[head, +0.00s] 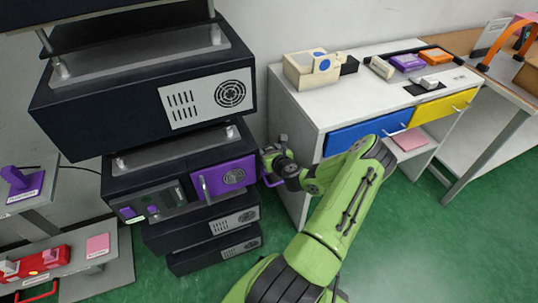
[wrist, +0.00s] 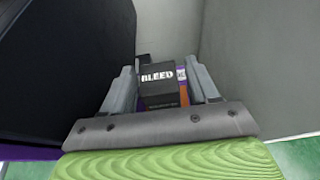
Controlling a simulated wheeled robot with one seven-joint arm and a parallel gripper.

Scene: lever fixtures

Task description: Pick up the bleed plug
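The bleed plug (wrist: 158,80) is a small dark block with white "BLEED" lettering and purple and orange at its right side. In the wrist view it sits between the two grey fingers of my gripper (wrist: 160,88), filling the space between them. My gripper appears shut on it. In the head view my gripper (head: 275,152) is beside the purple panel (head: 225,175) of the black cabinet, in the gap before the white desk. The plug is too small to make out clearly there.
The black cabinet stack (head: 130,85) stands close on the left of my gripper. The white desk (head: 300,110), with blue (head: 350,135) and yellow (head: 440,108) drawers, stands on the right. A low shelf (head: 115,265) is at lower left. Green floor is open at lower right.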

